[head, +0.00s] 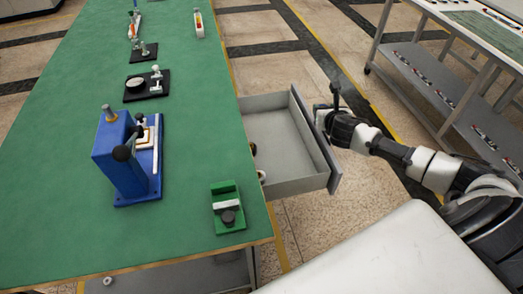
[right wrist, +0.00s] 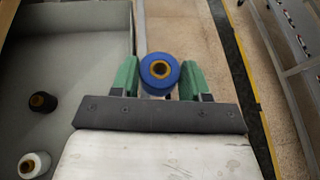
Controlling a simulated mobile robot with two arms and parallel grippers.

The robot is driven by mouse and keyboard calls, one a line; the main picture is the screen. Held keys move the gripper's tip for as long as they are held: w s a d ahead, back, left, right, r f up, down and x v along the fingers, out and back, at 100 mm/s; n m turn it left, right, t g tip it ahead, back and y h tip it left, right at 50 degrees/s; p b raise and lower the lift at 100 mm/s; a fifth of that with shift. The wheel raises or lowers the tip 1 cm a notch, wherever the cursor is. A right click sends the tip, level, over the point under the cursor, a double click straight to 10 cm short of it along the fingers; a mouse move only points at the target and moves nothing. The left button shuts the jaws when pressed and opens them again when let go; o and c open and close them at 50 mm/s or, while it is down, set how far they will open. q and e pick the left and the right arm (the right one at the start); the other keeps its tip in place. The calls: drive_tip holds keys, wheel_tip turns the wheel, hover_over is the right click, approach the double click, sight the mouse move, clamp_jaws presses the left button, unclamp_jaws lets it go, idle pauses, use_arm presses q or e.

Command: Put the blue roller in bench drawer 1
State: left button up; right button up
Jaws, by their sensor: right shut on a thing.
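The blue roller (right wrist: 150,66), with a brown-yellow core, is between the green fingers of my right gripper (right wrist: 160,78) in the right wrist view. The gripper is shut on it. An open grey drawer (head: 318,150) sticks out from the right side of the green-topped bench; it also shows in the right wrist view (right wrist: 92,30). In the head view my right gripper (head: 328,112) is at the drawer's outer front; the roller cannot be made out there. In the right wrist view the roller appears just outside the drawer wall, with floor behind it. My left gripper is not in view.
A black spool (right wrist: 43,102) and a white spool (right wrist: 34,164) lie inside the drawer near the bench; most of its floor is bare. The bench top (head: 60,190) carries a blue press (head: 122,160) and a green fixture (head: 226,206). A grey shelved table (head: 455,100) stands at right.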

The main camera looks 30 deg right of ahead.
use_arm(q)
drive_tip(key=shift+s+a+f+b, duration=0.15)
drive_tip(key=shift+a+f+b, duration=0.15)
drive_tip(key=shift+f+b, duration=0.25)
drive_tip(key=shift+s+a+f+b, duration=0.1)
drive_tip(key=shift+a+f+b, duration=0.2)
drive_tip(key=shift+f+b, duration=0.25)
use_arm(e)
drive_tip(key=shift+w+a+f, duration=0.7)
drive_tip(key=shift+a+f, duration=1.1)
drive_tip(key=shift+w+a+f, duration=0.75)
drive_tip(key=shift+a+f, duration=1)
drive_tip(key=shift+f, duration=0.05)
drive_tip(key=shift+w+a+f, duration=0.7)
drive_tip(key=shift+a+f, duration=1.1)
drive_tip(key=shift+f+b, duration=0.3)
drive_tip(key=shift+f, duration=0.3)
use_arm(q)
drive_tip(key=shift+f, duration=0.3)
use_arm(e)
drive_tip(key=o, duration=0.9)
